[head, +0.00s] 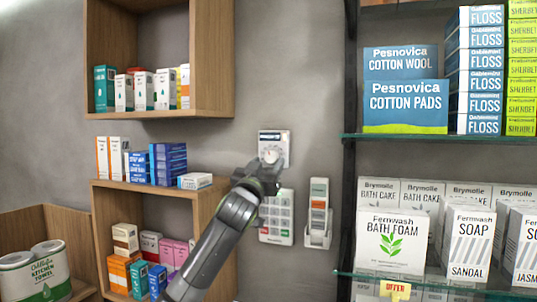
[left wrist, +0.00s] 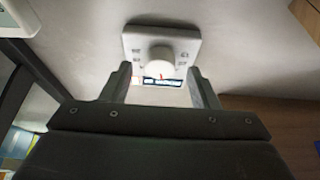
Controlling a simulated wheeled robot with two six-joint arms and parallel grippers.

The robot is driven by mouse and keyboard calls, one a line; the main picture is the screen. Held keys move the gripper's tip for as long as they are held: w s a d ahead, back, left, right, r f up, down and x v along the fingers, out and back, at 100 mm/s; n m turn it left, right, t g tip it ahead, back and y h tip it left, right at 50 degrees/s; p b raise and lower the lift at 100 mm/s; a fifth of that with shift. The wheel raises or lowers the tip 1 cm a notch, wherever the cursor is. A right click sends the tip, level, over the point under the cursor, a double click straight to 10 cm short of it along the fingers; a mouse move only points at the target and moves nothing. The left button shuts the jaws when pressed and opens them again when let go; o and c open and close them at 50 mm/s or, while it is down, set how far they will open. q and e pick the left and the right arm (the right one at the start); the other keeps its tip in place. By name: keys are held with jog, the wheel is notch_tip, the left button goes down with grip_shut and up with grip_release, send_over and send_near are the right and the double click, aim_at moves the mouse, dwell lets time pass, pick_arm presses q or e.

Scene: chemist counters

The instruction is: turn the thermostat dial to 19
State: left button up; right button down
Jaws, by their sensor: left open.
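The thermostat (head: 274,143) is a pale square plate on the grey wall, with a round white dial (head: 271,155) on its lower part. In the left wrist view the thermostat plate (left wrist: 186,45) shows the dial (left wrist: 158,58) with a red mark and a small dark display beside it. The number is too small to read. My left gripper (head: 263,170) is just in front of the dial in the head view. In the left wrist view its open fingers (left wrist: 159,83) lie to either side of the dial, seemingly short of it. My right gripper is not in view.
A keypad (head: 277,216) is mounted just below the thermostat, with a small wall holder (head: 318,214) to its right. Wooden shelf boxes (head: 215,55) with cartons stand to the left. Glass shelves (head: 440,137) of goods are on the right.

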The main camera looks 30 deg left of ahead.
pick_arm(q)
jog(key=shift+x, duration=0.8)
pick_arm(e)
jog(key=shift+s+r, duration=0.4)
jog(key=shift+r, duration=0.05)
